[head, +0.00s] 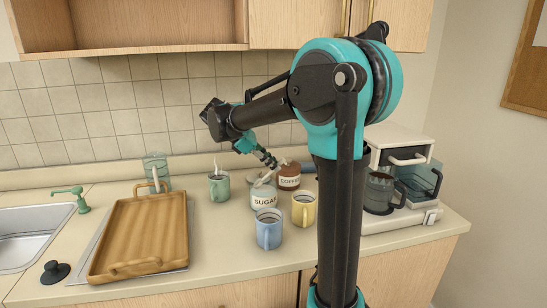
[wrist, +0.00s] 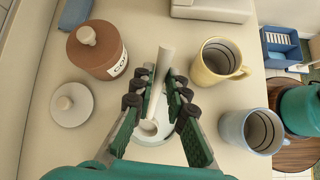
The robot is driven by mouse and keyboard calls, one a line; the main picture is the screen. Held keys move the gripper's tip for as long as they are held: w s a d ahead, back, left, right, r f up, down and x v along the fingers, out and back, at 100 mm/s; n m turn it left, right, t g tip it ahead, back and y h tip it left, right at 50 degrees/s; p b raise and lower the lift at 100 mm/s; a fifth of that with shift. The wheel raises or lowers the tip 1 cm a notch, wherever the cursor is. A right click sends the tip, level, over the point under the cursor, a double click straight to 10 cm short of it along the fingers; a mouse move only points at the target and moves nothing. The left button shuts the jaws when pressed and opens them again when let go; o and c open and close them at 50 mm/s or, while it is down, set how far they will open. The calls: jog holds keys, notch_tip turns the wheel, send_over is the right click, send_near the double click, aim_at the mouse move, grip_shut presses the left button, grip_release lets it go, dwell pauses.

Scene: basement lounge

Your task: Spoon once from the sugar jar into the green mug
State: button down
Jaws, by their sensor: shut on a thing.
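The sugar jar (head: 263,197) is a clear jar labelled SUGAR, standing open on the counter. My gripper (head: 268,160) is above it and shut on the pale handle of a spoon (wrist: 160,75). In the wrist view the spoon's bowl end is down at the jar's open mouth, between and below the fingers (wrist: 157,101). I cannot tell how deep it sits or whether it holds sugar. The green mug (head: 219,188) stands upright left of the sugar jar in the head view, with a thin pale thing rising from it. I do not make it out in the wrist view.
The brown coffee jar (head: 289,177) stands behind the sugar jar, with a loose pale lid (wrist: 72,104) nearby. A blue mug (head: 268,232) and a yellow mug (head: 303,212) stand in front. A wooden tray (head: 140,235) lies left; a coffee machine (head: 400,180) stands right.

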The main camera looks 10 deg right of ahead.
aim_at(270, 171)
jog(key=shift+f, duration=1.85)
jog(key=shift+s+d+r+y, duration=0.1)
jog(key=shift+d+r+y, duration=0.15)
jog(key=shift+r, duration=0.4)
jog(key=shift+d+r+y, duration=0.15)
jog(key=shift+r+y, duration=0.2)
jog(key=shift+r, duration=0.3)
jog(key=d+y, duration=0.2)
jog(key=y, duration=0.1)
jog(key=s+d+r+t+y, duration=0.1)
jog(key=shift+d+m+y, duration=0.35)
jog(key=shift+m+y, duration=0.05)
jog(key=shift+s+d+r+t+y, duration=0.1)
jog(key=shift+d+r+t+y, duration=0.15)
jog(key=shift+r+y, duration=0.3)
jog(key=shift+d+r+t+y, duration=0.15)
jog(key=shift+d+r+y, duration=0.2)
jog(key=shift+r, duration=0.3)
